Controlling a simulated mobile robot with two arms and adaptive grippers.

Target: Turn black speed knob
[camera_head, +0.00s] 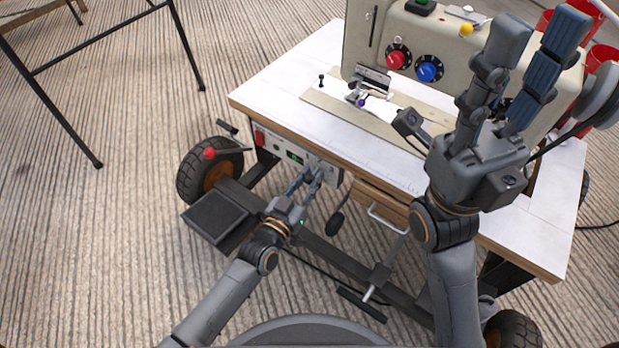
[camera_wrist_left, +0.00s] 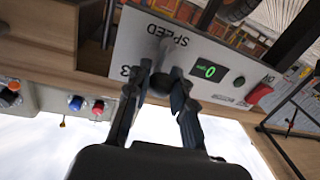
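The black speed knob (camera_wrist_left: 160,81) is on a pale control panel (camera_wrist_left: 128,48) marked SPEED in the left wrist view. The same panel (camera_head: 328,174) is on the front of the white table in the head view, where the knob is hidden behind my gripper. My left gripper (camera_wrist_left: 160,76) has its fingertips on either side of the knob, very close to it. Whether both fingers press on it is unclear. The green display (camera_wrist_left: 209,71) beside it reads 0. My right gripper (camera_head: 538,38) is open and empty, fingers pointing up above the table's right part.
A beige machine (camera_head: 440,38) with a red knob (camera_head: 396,59) and a blue knob (camera_head: 429,68) stands on the table (camera_head: 290,84). A red switch (camera_wrist_left: 259,93) is on the panel. A drawer (camera_head: 381,203) with a metal handle is right of the panel. Wheels and a pedal (camera_head: 217,218) are below.

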